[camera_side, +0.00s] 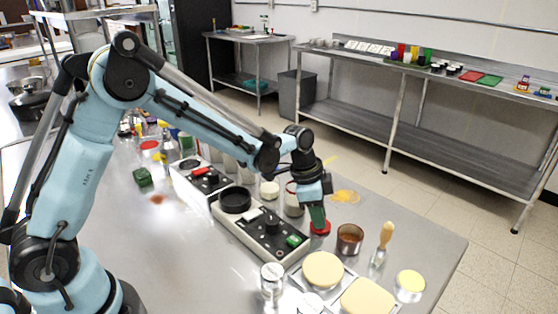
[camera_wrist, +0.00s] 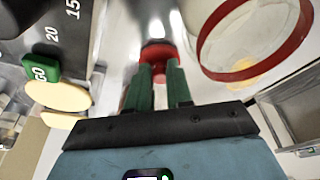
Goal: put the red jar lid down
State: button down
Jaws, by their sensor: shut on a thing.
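The red jar lid (camera_side: 320,228) is at the tips of my gripper (camera_side: 318,220), low over the steel table, right of the control box. I cannot tell whether it touches the table. In the wrist view the lid (camera_wrist: 157,51) is held between the green fingers of my gripper (camera_wrist: 159,72), which are shut on it. A clear glass jar with a red rim (camera_side: 293,199) stands just behind and left of the lid in the side view. The jar's red rim (camera_wrist: 289,48) is large at the upper right of the wrist view, apart from the lid.
A control box with a green button (camera_side: 294,240) lies close left of the lid. A brown cup (camera_side: 349,240), a wooden-handled tool (camera_side: 386,235) and a yellow-topped jar (camera_side: 409,283) stand to the right. Pale round and square pieces (camera_side: 323,270) lie in front. A yellow patch (camera_side: 345,196) lies behind.

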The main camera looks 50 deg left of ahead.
jog(key=shift+f, duration=0.15)
jog(key=c, duration=1.5)
grip_release()
jog(key=shift+f, duration=0.1)
jog(key=o, duration=0.5)
jog(key=shift+r, duration=0.2)
jog(key=v, duration=1.2)
jog(key=shift+s+a+r+n+t+y, duration=0.15)
jog(key=shift+s+a+n+t+y, duration=0.25)
jog(key=shift+s+a+n+t, duration=1.2)
jog(key=shift+s+a+r+n+t+y, duration=0.2)
jog(key=shift+s+a+n+y, duration=0.3)
jog(key=shift+s+n, duration=2.3)
jog(key=shift+s+a+r+n+t+y, duration=0.25)
jog(key=shift+s+a+n+t, duration=0.75)
jog(key=shift+s, duration=2.45)
